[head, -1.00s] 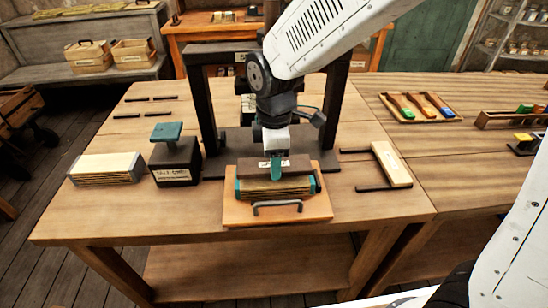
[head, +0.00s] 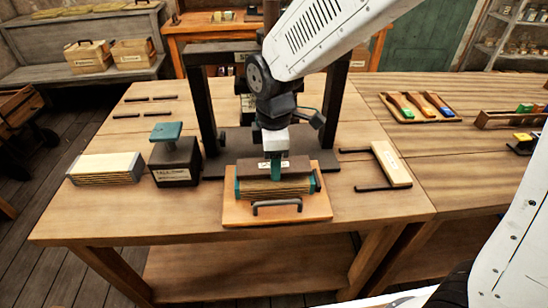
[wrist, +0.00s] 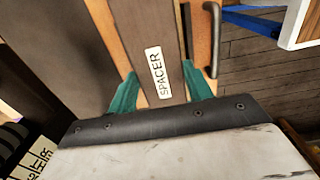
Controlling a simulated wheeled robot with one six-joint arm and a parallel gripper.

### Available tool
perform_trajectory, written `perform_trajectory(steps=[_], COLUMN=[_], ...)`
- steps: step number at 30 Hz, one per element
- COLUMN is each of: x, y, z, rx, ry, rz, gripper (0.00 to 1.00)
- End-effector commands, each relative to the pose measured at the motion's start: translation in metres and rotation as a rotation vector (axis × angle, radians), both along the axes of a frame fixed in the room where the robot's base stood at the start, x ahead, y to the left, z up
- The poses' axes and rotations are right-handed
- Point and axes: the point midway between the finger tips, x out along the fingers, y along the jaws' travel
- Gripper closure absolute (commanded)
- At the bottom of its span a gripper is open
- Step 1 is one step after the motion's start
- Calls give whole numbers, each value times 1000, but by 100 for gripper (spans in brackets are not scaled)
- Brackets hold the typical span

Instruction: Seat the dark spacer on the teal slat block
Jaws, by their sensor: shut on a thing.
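The dark spacer (head: 247,169) is a long brown-black bar with a white label, lying level directly over the teal slat block. The slat block (head: 276,186) has a layered tan body with teal ends. It stands on an orange-brown board with a dark front handle. My gripper (head: 276,169) points down and is shut across the middle of the spacer. In the wrist view its teal fingers (wrist: 160,90) flank the spacer (wrist: 148,45), whose label reads SPACER. The slat block's top is hidden under the spacer. I cannot tell whether the spacer touches it.
The dark press frame (head: 205,110) stands just behind. To the left are a dark block with a teal-topped post (head: 175,162) and a pale layered block (head: 105,168). To the right lies a pale bar with dark rods (head: 391,164). The table's front corners are clear.

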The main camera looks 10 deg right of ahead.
Motion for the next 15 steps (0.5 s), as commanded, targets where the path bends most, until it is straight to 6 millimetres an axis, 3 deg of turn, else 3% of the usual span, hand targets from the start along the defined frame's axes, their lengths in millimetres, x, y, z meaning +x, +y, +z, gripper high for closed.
perform_trajectory(steps=[15], x=[0], y=[0], z=[-10], rx=[0], ry=[0], rz=[0], gripper=[74])
